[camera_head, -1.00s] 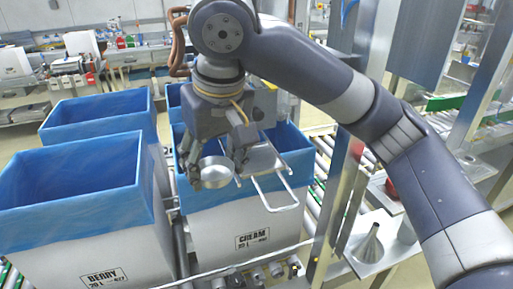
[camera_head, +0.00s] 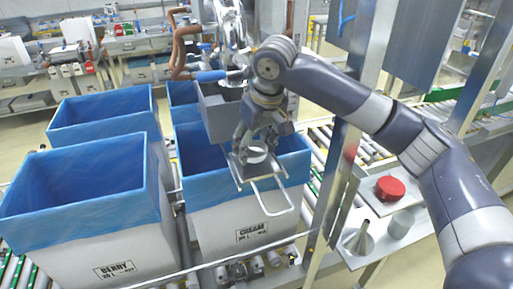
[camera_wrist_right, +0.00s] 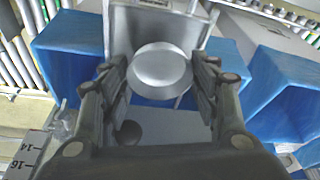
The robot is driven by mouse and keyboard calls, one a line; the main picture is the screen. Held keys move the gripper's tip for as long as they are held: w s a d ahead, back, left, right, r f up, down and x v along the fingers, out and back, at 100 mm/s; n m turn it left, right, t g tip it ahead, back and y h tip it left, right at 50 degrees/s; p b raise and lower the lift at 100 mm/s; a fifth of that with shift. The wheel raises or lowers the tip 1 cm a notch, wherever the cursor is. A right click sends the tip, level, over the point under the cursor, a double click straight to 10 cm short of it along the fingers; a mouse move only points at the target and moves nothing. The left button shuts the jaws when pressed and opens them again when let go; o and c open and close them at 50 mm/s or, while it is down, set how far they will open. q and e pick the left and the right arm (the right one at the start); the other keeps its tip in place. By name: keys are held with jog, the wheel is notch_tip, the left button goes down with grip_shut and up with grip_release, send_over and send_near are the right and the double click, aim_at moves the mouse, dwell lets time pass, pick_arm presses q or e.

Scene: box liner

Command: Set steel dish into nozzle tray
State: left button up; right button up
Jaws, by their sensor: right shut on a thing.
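The steel dish (camera_head: 257,155) is a small round silvery bowl. My right gripper (camera_head: 257,146) is shut on it, with one finger on each side of its rim in the right wrist view (camera_wrist_right: 160,70). The nozzle tray (camera_head: 272,170) is a flat metal plate with a wire loop in front, above the CREAM box. The dish is upright over the tray's plate, which also shows behind it in the right wrist view (camera_wrist_right: 122,35). I cannot tell whether the dish touches the plate. My left gripper is not in view.
Blue-lined boxes marked BERRY (camera_head: 85,225) and CREAM (camera_head: 230,215) stand below and left. A metal post (camera_head: 340,150) rises to the right. A side shelf holds a red lid (camera_head: 390,188), a funnel (camera_head: 362,238) and a grey cup (camera_head: 400,224).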

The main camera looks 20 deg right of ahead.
aim_at(257, 153)
jog(key=shift+s+f+p, duration=0.1)
jog(key=shift+f+p, duration=0.3)
jog(key=shift+f, duration=0.35)
jog(key=shift+d+f+p, duration=0.1)
jog(key=shift+f+p, duration=0.2)
jog(key=shift+p, duration=0.05)
jog(key=shift+w+d+f, duration=0.25)
jog(key=shift+w+f, duration=0.1)
jog(key=shift+f, duration=0.05)
jog(key=shift+a+f, duration=0.1)
jog(key=shift+f, duration=0.1)
jog(key=o, duration=1)
jog(key=shift+r, duration=0.1)
